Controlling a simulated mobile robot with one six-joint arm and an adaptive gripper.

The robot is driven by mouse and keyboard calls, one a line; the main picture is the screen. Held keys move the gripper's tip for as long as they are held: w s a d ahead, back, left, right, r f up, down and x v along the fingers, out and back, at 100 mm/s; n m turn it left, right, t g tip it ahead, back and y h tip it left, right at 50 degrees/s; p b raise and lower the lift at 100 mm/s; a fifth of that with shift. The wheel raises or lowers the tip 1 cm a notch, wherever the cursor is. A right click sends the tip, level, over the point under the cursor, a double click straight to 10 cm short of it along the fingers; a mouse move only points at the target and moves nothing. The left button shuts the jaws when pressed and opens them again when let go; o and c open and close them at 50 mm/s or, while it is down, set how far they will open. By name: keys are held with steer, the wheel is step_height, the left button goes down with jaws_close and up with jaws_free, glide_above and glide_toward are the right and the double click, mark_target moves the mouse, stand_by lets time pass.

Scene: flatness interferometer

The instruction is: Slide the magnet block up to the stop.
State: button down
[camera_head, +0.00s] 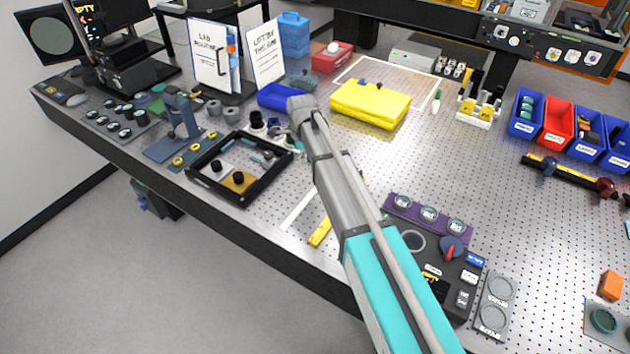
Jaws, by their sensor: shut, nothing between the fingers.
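My arm reaches from the bottom of the view to the back left, and its grey wrist ends over the perforated table. My gripper (288,139) is small and partly hidden at that end, low beside a cluster of small dark parts behind the black-framed tray. It is shut and holds nothing. I cannot single out the magnet block or its stop with certainty; they may be among the small parts by the gripper or hidden behind my wrist.
A black-framed tray (216,190) stands left of my arm. A dark control box (458,270) is right of my forearm. The perforated table (480,190) is mostly clear at centre right.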

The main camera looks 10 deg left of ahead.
mark_target(313, 186)
steer(key=shift+f, duration=0.2)
step_height(313, 186, down, 10)
steer(key=b, duration=1)
steer(key=d, duration=0.3)
steer(key=shift+w+r, duration=0.15)
steer(key=shift+r, duration=0.05)
steer(key=shift+w+d, duration=0.1)
steer(key=shift+d, duration=0.45)
steer(key=shift+w+d, duration=0.2)
steer(key=shift+d, duration=0.9)
steer(key=shift+a, duration=0.1)
